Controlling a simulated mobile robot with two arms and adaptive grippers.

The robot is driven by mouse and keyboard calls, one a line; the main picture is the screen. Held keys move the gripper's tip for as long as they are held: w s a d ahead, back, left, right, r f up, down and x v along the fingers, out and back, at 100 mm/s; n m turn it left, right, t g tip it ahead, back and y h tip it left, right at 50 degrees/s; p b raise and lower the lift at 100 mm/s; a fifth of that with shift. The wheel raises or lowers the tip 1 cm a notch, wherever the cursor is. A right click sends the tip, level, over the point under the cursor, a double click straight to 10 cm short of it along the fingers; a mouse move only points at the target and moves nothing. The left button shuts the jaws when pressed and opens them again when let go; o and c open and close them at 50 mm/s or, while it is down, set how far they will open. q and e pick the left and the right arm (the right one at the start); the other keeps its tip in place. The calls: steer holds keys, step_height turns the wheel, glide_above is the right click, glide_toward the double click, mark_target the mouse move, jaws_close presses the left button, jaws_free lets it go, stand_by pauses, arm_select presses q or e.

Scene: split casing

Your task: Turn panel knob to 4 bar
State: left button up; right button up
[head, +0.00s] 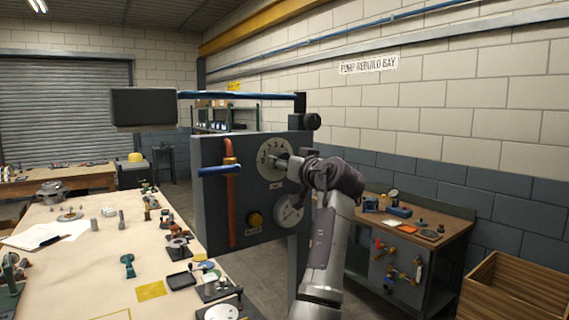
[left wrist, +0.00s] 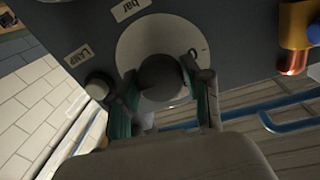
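The grey panel (head: 215,218) stands at the middle of the head view. A pale round dial plate (head: 265,150) with numerals is on its upper right, partly covered by my gripper. My left gripper (head: 292,163) reaches it from the right. In the left wrist view the dark round panel knob (left wrist: 160,77) sits between the two fingertips of my left gripper (left wrist: 160,92) and appears held by them. A "0" shows on the dial plate (left wrist: 140,40) there. Where the knob points is hidden. My right gripper is in neither view.
A cluttered workbench (head: 75,285) lies at left. A tool bench (head: 455,214) and wooden crate (head: 515,288) stand at right.

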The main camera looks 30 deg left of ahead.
arm_select(q)
steer(key=c, duration=0.5)
steer(key=shift+o, duration=0.2)
steer(key=shift+w+n+y+b, duration=0.1)
steer(key=shift+n+y+b, duration=0.4)
steer(key=shift+n+b, duration=4.3)
steer(key=n+p, duration=0.2)
steer(key=shift+n, duration=0.4)
steer(key=o, duration=1.1)
steer(key=shift+o, duration=0.2)
steer(key=shift+d, duration=0.1)
